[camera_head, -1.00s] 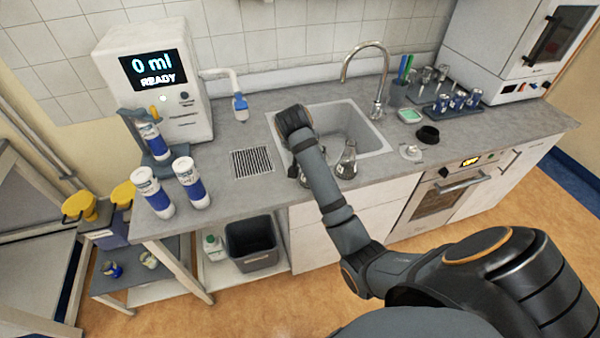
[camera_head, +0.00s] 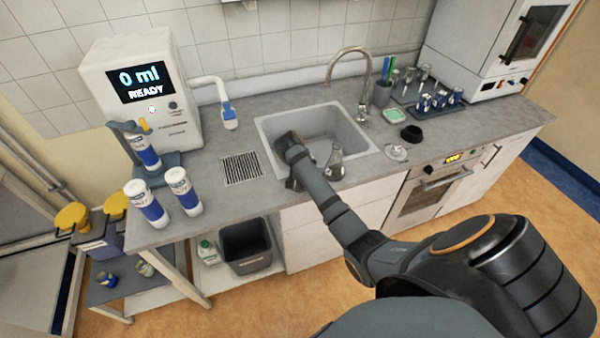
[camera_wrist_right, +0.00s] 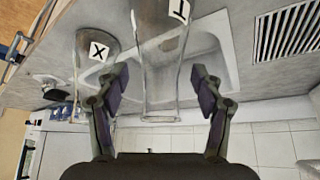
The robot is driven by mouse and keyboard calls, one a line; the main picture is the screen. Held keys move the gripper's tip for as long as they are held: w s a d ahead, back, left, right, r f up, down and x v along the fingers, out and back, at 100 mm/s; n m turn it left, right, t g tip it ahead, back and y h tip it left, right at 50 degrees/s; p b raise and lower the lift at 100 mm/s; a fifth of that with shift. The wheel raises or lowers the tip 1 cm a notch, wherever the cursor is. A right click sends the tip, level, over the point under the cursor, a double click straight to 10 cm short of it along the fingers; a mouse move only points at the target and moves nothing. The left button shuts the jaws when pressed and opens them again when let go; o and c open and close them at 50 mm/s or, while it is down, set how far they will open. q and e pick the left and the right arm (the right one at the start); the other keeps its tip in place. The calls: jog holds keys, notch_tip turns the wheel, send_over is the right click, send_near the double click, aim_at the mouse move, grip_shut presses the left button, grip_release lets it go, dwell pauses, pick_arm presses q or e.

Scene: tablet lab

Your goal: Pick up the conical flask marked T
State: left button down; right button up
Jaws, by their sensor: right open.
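The conical flask marked T (camera_wrist_right: 152,50) is clear glass and shows upside down in the right wrist view, its neck between the two fingers. My right gripper (camera_wrist_right: 160,80) is open, with a finger on either side of the neck; I see no clear contact. A second flask marked X (camera_wrist_right: 88,62) is beside it, outside the left finger. In the head view one flask (camera_head: 334,165), likely X, stands just right of my right arm at the sink's front edge. My arm mostly hides the T flask there. My left gripper is not in view.
The sink (camera_head: 365,138) lies behind the flasks, with a tall tap (camera_head: 369,85). A drain grid (camera_head: 241,168) is to the left. White-and-blue bottles (camera_head: 184,191) and a dispenser (camera_head: 150,105) reading 0 ml stand further left. A glass lid (camera_head: 396,152) lies to the right.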

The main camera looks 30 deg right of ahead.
jog(key=shift+f, duration=0.1)
jog(key=c, duration=0.6)
grip_shut()
jog(key=s+a+r+b, duration=0.4)
jog(key=s+a+r, duration=0.3)
jog(key=s+r, duration=0.5)
jog(key=shift+a+r+b, duration=0.15)
jog(key=shift+r+b, duration=0.2)
jog(key=shift+r, duration=0.25)
